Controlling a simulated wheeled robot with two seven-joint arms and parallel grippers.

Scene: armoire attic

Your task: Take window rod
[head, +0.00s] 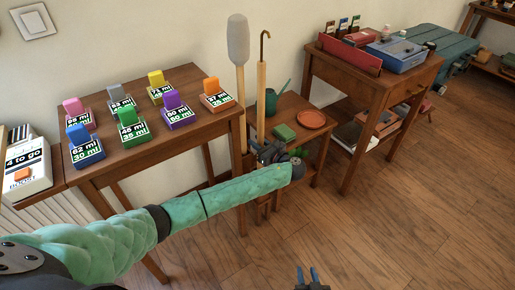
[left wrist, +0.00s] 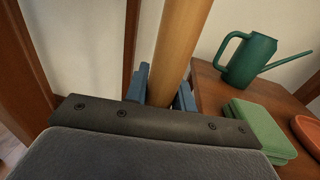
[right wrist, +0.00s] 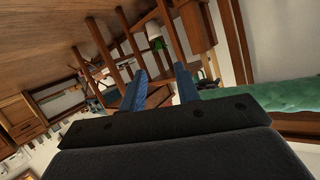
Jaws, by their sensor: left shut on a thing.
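The window rod (head: 261,88) is a long, thin wooden pole with a brass hook at its top. It stands upright between the small table with labelled blocks and a low side table. My left gripper (head: 270,155) is shut around its lower part. In the left wrist view the rod (left wrist: 184,40) passes between the blue fingers of the left gripper (left wrist: 164,92). The rod's bottom end is largely hidden by my arm. My right gripper (head: 312,279) is at the bottom edge of the head view. Its fingers are apart and empty in the right wrist view (right wrist: 160,88).
A grey-headed pole (head: 238,42) stands just left of the rod. The block table (head: 190,139) is to the left. The low table right of the rod holds a watering can (left wrist: 250,60), a green stack (left wrist: 260,125) and an orange dish (head: 312,119). Floor (head: 390,230) is clear at right.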

